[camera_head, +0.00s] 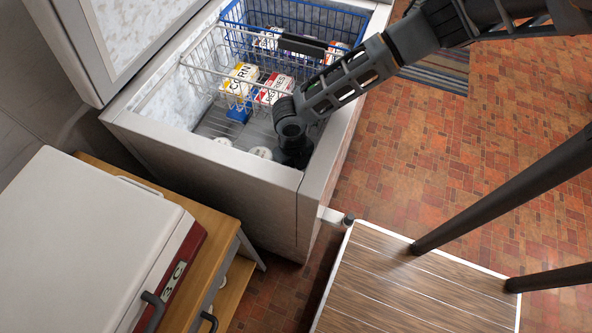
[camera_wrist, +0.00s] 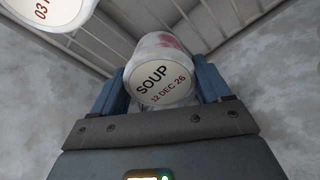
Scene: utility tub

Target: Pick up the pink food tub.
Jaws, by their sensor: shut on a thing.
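A round food tub (camera_wrist: 160,82) sits between the blue fingers of my gripper (camera_wrist: 161,92) in the wrist view. Its pale lid reads "SOUP 12 DEC 26", and its frosty side shows a pinkish-red patch. My gripper is shut on this tub, with one finger on each side. In the head view my gripper (camera_head: 293,156) reaches down into the front right corner of the open chest freezer (camera_head: 225,160). The held tub is hidden there behind my wrist.
Another pale-lidded tub (camera_wrist: 47,8) is at the wrist view's top left. White-lidded tubs (camera_head: 260,152) lie left of my gripper. A white wire basket (camera_head: 205,75) with cartons and a blue basket (camera_head: 300,15) are further back. Freezer walls are close to my gripper.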

